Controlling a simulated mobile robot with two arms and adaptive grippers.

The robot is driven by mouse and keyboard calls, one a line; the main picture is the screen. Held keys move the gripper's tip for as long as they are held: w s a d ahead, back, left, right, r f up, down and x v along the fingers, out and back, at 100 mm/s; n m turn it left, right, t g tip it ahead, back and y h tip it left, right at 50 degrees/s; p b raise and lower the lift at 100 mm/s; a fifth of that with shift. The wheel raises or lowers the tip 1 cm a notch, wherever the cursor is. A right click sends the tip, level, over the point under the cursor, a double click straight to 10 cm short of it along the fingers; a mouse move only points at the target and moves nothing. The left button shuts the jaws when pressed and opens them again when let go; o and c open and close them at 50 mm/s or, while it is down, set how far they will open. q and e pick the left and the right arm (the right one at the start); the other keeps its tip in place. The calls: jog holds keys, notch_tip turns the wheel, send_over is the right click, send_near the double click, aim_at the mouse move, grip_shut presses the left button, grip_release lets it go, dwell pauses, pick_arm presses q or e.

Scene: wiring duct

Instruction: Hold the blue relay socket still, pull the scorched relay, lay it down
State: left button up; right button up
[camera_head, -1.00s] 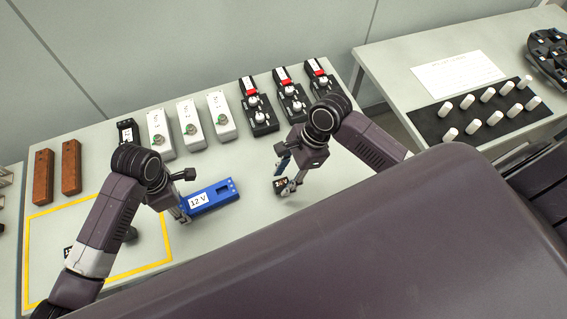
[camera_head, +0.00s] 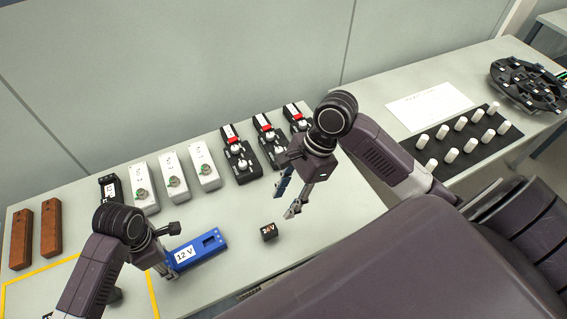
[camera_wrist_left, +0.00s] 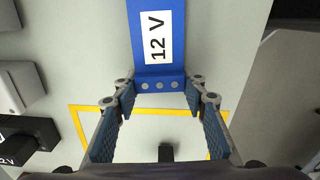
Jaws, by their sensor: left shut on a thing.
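The blue relay socket (camera_head: 196,251), labelled 12 V, lies on the table with a dark empty slot in its top. My left gripper (camera_head: 170,268) is shut on its near-left end. In the left wrist view the socket (camera_wrist_left: 157,72) lies between the two fingertips (camera_wrist_left: 153,90). The small black relay (camera_head: 269,232), with a 24V label in reddish and white print, lies on the bare table to the right of the socket. My right gripper (camera_head: 287,203) is open and empty, raised above and behind the relay, apart from it.
White boxes (camera_head: 173,182) with green parts and black units (camera_head: 268,146) with red parts stand along the back. Two brown blocks (camera_head: 50,228) lie at far left. A yellow outline (camera_head: 155,290) marks the front left. A side table holds white pegs (camera_head: 450,155) on a black mat.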

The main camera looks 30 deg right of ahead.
pick_arm(q)
jog(key=o, duration=1.4)
